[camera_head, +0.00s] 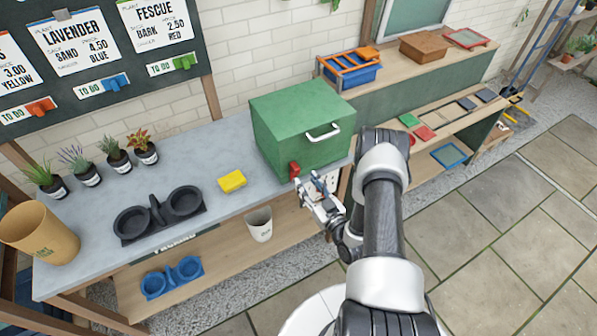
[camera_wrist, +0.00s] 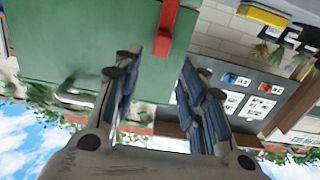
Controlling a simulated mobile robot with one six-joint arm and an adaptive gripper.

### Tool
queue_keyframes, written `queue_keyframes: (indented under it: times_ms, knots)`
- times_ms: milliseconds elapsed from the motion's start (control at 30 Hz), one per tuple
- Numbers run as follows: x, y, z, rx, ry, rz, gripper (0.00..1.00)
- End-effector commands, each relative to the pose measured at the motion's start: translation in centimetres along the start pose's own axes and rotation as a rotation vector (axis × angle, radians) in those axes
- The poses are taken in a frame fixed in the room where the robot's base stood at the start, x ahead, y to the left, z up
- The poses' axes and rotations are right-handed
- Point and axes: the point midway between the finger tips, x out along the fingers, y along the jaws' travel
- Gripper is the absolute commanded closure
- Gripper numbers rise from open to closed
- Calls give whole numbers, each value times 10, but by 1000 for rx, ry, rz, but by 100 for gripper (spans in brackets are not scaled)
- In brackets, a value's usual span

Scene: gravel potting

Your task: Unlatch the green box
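The green box (camera_head: 303,127) stands closed on the grey bench top, with a white handle on its front. A red latch (camera_head: 294,170) is at the lower left of that front. My gripper (camera_head: 309,190) is just in front of the box, close to the latch. In the wrist view, my gripper (camera_wrist: 162,62) is open, its two fingers apart. The red latch (camera_wrist: 168,22) shows there against the green box (camera_wrist: 70,35), its end in the gap between the fingertips. I cannot tell whether either finger touches it.
On the bench (camera_head: 215,160) are a yellow block (camera_head: 232,181), a black double holder (camera_head: 160,214), several potted plants and a tan pot (camera_head: 38,232). A white cup (camera_head: 259,224) and blue holder (camera_head: 172,278) are on the lower shelf. A blue crate (camera_head: 350,76) is behind right.

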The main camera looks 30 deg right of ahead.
Motion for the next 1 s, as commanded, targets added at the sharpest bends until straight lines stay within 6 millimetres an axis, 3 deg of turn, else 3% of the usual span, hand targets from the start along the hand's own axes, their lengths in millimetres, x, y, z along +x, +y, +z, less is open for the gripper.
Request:
queue_keyframes:
  times_ms: [200, 400, 767, 1000]
  knots:
    - [43, -1, 0, -1, 3, -2, 62]
    - [62, 0, 0, 0, 1, 0, 62]
    - [67, 0, 0, 1, 0, 0, 62]
    - [67, 0, 0, 1, 0, 1, 78]
